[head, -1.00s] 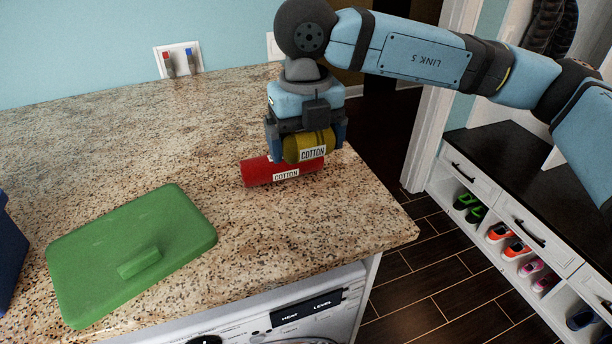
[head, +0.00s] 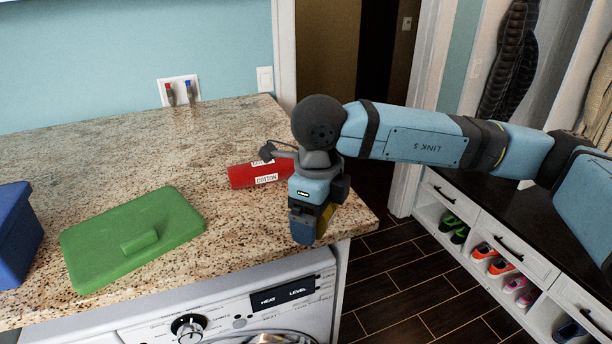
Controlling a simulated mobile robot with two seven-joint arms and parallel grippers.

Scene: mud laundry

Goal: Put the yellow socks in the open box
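My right gripper (head: 314,220) comes in from the right and hangs over the counter's front right corner, pointing down. It is shut on the yellow socks (head: 327,215); only a small yellow patch shows, the rest being hidden behind the gripper's blue finger. A blue box (head: 14,238) stands at the left edge of the view, partly cut off; I cannot see into it. My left gripper is not in view.
A washing machine (head: 235,309) stands below.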

